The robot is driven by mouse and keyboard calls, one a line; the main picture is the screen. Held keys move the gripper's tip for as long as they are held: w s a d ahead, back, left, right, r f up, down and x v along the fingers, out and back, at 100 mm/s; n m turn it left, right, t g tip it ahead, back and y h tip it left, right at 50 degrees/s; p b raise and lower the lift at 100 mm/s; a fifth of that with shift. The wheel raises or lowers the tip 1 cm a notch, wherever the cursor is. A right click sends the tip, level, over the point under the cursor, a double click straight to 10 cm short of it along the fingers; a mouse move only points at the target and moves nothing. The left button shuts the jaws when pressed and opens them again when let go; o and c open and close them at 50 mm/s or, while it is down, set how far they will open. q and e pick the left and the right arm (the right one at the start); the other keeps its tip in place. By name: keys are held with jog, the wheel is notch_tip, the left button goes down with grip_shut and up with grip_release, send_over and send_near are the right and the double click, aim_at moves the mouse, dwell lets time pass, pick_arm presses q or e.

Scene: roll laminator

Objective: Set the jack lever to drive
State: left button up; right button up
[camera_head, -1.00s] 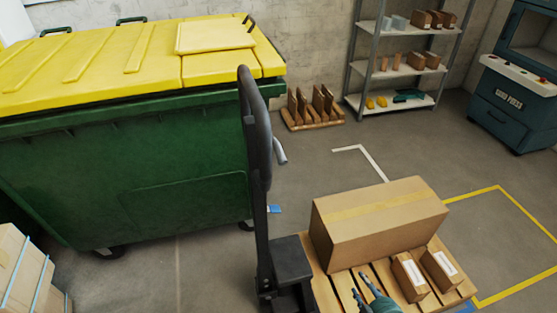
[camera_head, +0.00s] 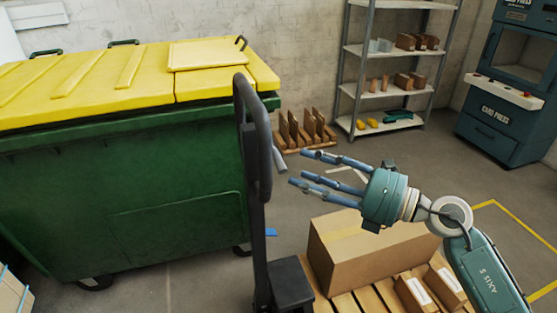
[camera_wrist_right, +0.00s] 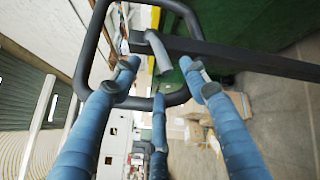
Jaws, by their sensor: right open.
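The pallet jack's dark handle (camera_head: 263,175) stands upright in the middle of the head view, with a loop at its top. A short grey lever (camera_head: 280,160) sticks out from the right side of the loop. My right gripper (camera_head: 303,168) is open and empty just right of the lever, with its three blue fingers pointing left at it. In the right wrist view, the lever (camera_wrist_right: 158,52) lies between the spread fingertips, with the handle loop (camera_wrist_right: 88,50) around and behind it. I cannot tell whether any finger touches it. My left gripper is not in view.
A green bin (camera_head: 170,210) with a yellow lid stands left of the handle. A large carton (camera_head: 365,250) and small boxes sit on a wooden pallet (camera_head: 345,303) below my right arm. Shelves (camera_head: 385,85) and a blue press (camera_head: 500,130) stand behind.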

aim_at(281, 162)
jog(key=p+x, duration=0.1)
jog(key=x, duration=0.5)
jog(key=shift+a+r, duration=0.15)
jog(key=shift+w+a+p, duration=0.3)
jog(key=shift+w+a, duration=0.1)
jog(key=shift+a, duration=0.25)
